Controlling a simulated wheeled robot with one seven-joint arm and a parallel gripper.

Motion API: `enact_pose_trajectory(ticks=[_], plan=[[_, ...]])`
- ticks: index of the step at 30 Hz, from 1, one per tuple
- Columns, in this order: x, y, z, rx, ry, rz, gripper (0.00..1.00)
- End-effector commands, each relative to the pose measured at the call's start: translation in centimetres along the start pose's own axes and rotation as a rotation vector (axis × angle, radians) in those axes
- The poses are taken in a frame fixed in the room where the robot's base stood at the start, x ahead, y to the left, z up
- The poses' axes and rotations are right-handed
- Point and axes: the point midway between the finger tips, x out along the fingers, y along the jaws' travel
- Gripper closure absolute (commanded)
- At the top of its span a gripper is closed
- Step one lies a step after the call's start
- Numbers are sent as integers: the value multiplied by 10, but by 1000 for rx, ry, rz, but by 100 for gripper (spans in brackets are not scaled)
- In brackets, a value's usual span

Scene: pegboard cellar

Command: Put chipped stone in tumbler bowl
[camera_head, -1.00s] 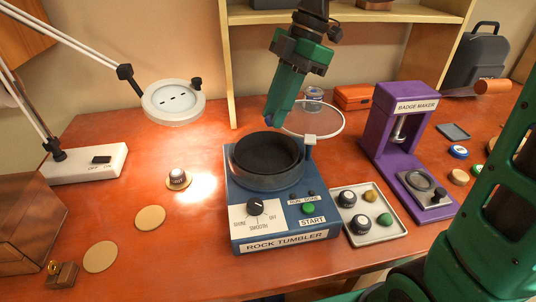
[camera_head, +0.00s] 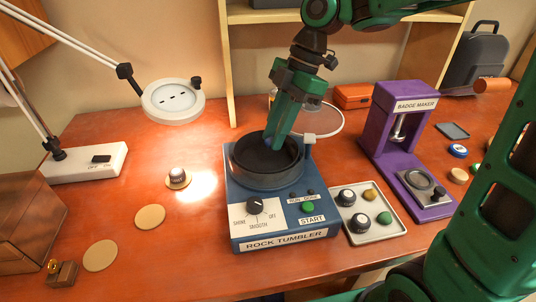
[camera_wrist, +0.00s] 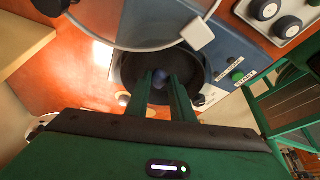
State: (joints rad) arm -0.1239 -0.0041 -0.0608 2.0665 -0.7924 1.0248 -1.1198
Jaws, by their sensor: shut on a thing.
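The rock tumbler (camera_head: 285,215) is a blue machine in the middle of the table. Its round dark tumbler bowl (camera_head: 252,172) is open at the top. My gripper (camera_head: 271,143) points down over the bowl, with its fingertips at or just inside the rim. It is shut on a small bluish stone, mostly hidden by the fingers in the head view. In the wrist view the stone (camera_wrist: 160,80) shows between the fingertips against the dark bowl (camera_wrist: 135,70). I cannot tell whether the stone touches the bowl's floor, nor see a chip on it.
The tumbler's clear round lid (camera_head: 325,122) stands open behind the bowl. A grey tray (camera_head: 378,237) with several small round pieces lies right of the tumbler. A purple badge maker (camera_head: 385,125) stands farther right. A lamp (camera_head: 173,102) and cork discs (camera_head: 150,217) are left.

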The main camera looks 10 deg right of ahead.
Motion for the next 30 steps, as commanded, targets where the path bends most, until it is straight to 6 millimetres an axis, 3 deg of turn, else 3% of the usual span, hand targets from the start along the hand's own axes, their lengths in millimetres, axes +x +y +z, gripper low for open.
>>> enact_pose_trajectory(ticks=[4,5,7,8,20,30], plan=[[0,0,0,0,0,0,100],[0,0,0,0,0,0,77],[0,0,0,-1,0,0,60],[0,0,0,-1,0,0,57],[-7,1,-1,-2,1,2,57],[-64,2,1,0,0,2,57]])
